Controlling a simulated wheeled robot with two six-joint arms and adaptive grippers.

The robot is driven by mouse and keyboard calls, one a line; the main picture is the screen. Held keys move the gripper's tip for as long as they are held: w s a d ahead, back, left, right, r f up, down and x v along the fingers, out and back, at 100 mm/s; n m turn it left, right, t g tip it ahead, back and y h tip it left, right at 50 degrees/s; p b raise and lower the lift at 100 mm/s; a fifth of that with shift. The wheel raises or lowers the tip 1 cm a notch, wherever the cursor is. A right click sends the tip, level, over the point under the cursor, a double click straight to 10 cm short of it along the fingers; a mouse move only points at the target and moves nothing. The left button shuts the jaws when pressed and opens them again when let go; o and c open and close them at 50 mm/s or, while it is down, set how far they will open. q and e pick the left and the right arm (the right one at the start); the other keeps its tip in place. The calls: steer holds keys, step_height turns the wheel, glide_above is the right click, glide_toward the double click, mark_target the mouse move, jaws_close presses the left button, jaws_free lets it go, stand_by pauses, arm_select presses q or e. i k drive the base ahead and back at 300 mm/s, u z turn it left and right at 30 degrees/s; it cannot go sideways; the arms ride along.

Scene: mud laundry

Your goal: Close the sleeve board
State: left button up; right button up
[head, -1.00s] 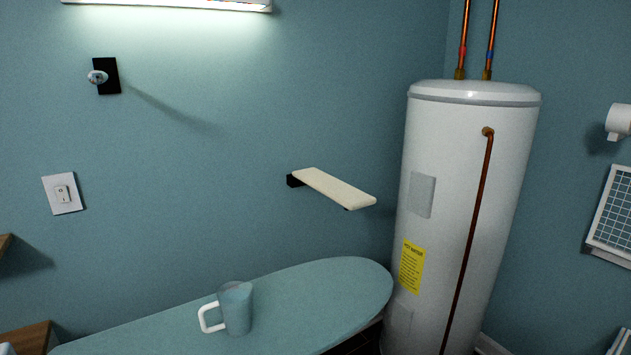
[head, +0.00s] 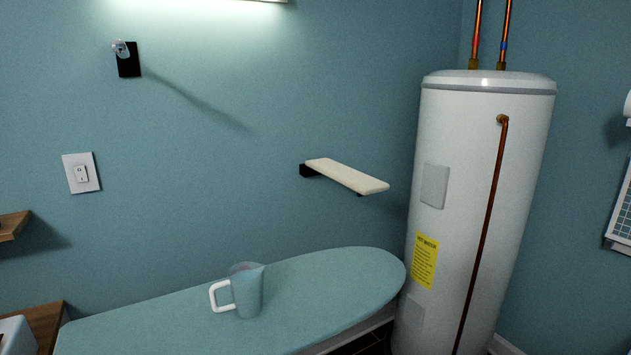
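The sleeve board (head: 346,176) is a narrow, cream-padded board on the wall, right of the middle in the head view. It sticks out from a small black bracket (head: 307,171) at its left end and stands roughly level, folded out from the wall. Its right end hangs free, left of the water heater and above the ironing board. Neither of my grippers is in the head view, so their state does not show.
A tall white water heater (head: 470,200) stands at right. A light switch (head: 81,173), a black wall hook plate (head: 127,60) and wooden shelves (head: 12,226) are at left.

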mark_target(365, 184)
steer(key=k, duration=1.65)
steer(key=z, duration=0.65)
steer(key=i, duration=4)
steer(key=u, duration=2.15)
